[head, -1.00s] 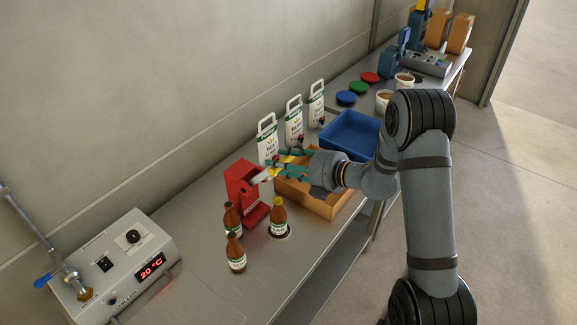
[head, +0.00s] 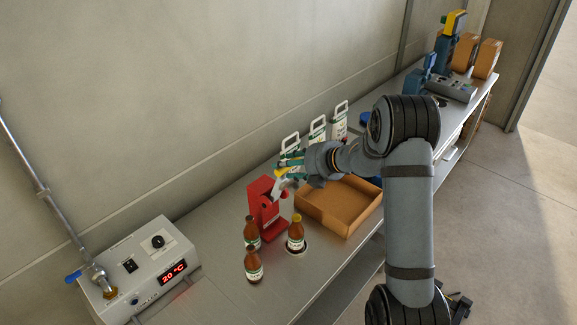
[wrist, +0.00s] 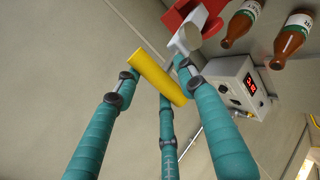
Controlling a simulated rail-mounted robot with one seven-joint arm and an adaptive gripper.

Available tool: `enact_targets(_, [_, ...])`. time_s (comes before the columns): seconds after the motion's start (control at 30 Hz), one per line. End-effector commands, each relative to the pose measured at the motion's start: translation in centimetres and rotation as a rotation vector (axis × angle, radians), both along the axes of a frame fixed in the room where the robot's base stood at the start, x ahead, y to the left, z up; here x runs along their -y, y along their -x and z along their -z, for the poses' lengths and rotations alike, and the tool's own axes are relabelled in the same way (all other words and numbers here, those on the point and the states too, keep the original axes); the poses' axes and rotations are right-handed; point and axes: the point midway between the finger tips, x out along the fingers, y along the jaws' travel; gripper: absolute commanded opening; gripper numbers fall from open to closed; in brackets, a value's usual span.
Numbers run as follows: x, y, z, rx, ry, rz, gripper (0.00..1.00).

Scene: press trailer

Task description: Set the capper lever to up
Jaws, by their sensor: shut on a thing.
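The red capper (head: 264,208) stands on the steel bench. Its grey lever (head: 280,188) slants upward to the right from the capper's top and ends in a yellow handle (head: 284,173). My gripper (head: 288,164) is at that handle, above the capper. In the wrist view my teal fingers (wrist: 155,82) are around the yellow handle (wrist: 158,78), shut on it. The grey lever arm (wrist: 184,42) runs from the handle towards the red capper body (wrist: 194,14). My fingers partly hide the handle in the head view.
A yellow-capped bottle (head: 295,236) stands on a round plate in front of the capper. Two brown bottles (head: 251,233) (head: 254,266) stand close by. An open cardboard box (head: 345,207) is to the right, white pouches (head: 318,128) behind, and a control box (head: 140,265) at left.

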Motion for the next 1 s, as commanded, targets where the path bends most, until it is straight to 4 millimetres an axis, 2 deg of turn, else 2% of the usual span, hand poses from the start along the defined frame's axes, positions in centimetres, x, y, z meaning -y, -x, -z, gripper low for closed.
enact_targets(0.03, [-0.6, 0.3, 0.4, -0.005, 0.000, -0.011, 0.00])
enact_targets(0.13, [-0.6, 0.3, 0.4, -0.006, 0.001, -0.011, 0.00])
enact_targets(0.17, [-0.6, 0.3, 0.4, -0.007, 0.001, -0.012, 0.41])
enact_targets(0.23, [-0.6, 0.3, 0.5, -0.007, 0.002, -0.012, 0.46])
enact_targets(0.77, [0.1, 0.2, 0.0, -0.002, 0.001, -0.002, 0.47])
enact_targets(1.0, [2.4, 2.3, -2.2, 0.000, 0.001, -0.001, 0.47])
